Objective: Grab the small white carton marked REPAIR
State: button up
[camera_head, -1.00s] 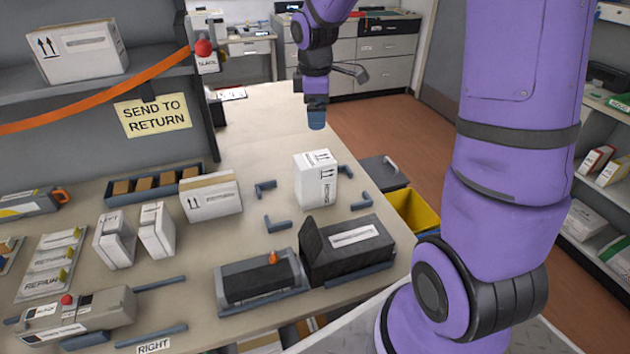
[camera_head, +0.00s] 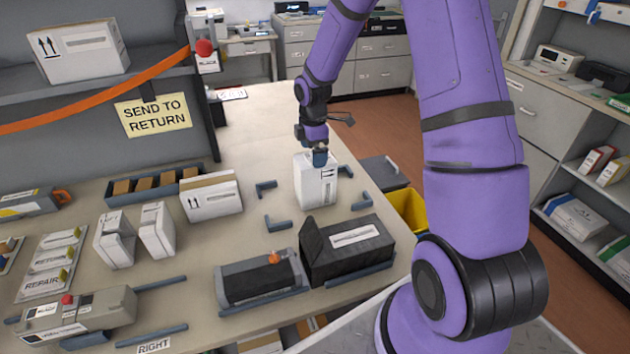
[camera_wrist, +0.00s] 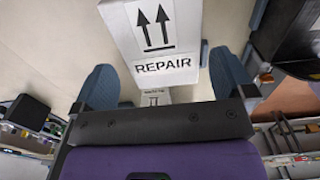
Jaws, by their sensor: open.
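The white carton (camera_head: 316,186) stands upright on the table between grey corner brackets. In the wrist view the carton (camera_wrist: 152,28) shows two black up arrows and the word REPAIR. My gripper (camera_head: 319,159) is at the top of the carton, pointing down. In the wrist view my gripper (camera_wrist: 165,78) is open, with one blue-grey finger on each side of the carton's lower part. In the head view the fingers hide part of the carton's top.
A black cartridge unit (camera_head: 350,246) and a grey tray (camera_head: 262,278) lie in front. A larger white carton (camera_head: 210,197) and two small white cartons (camera_head: 114,242) (camera_head: 157,230) stand to the left. A yellow bin (camera_head: 408,210) is off the table's right edge.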

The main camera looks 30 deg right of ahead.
aim_at(315, 180)
jog(key=f, duration=0.5)
jog(key=shift+s+d+f, duration=0.1)
jog(key=shift+d+f, duration=0.05)
jog(key=shift+d, duration=0.1)
jog(key=shift+c, duration=0.2)
jog(key=c, duration=1.3)
jog(key=shift+o, duration=0.2)
